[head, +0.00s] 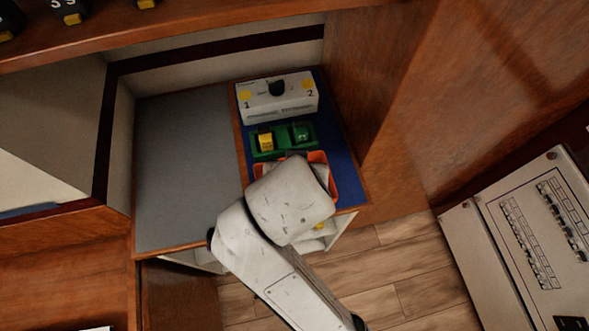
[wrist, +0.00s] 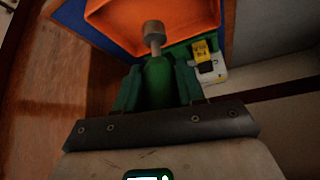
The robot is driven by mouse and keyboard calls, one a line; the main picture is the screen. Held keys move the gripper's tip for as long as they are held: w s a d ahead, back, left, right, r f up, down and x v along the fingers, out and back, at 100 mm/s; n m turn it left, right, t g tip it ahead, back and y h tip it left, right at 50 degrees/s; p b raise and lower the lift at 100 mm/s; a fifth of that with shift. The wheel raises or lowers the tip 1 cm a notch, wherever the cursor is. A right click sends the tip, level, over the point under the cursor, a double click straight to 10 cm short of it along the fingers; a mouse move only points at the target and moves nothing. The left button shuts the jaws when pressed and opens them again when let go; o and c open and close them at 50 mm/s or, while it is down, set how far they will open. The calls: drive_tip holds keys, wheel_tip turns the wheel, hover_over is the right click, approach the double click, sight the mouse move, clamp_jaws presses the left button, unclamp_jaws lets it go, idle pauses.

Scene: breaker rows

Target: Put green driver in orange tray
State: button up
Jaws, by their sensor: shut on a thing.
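The green driver (wrist: 158,82) shows in the wrist view with its green handle and a grey metal shaft and tip. My gripper (wrist: 157,92) is shut on its handle, with a dark green finger on each side. The orange tray (wrist: 112,16) lies beyond the driver, and the metal tip overlaps its near edge in the picture. I cannot tell whether they touch. In the head view the orange tray (head: 331,182) is partly covered by my arm, which hides my gripper and the driver there.
A green tray (head: 256,156) with a yellow item (head: 265,142) and a green item (head: 300,133) sits behind the orange tray. A white switch box (head: 278,98) stands further back. The grey counter (head: 185,165) on the left is clear. A wooden panel (head: 375,90) rises on the right.

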drive_tip(key=shift+s+a+f+p+x, duration=0.1)
drive_tip(key=shift+s+p+x, duration=0.05)
drive_tip(key=shift+x, duration=0.95)
drive_tip(key=shift+s+a+f+p+x, duration=0.1)
drive_tip(key=shift+s+p+x, duration=0.1)
drive_tip(key=shift+x, duration=0.85)
drive_tip(key=shift+s+a+f+p+x, duration=0.1)
drive_tip(key=shift+s+f+x, duration=0.05)
drive_tip(key=shift+x, duration=0.95)
drive_tip(key=o, duration=1.1)
drive_tip(key=shift+f, duration=0.1)
drive_tip(key=shift+c, duration=0.2)
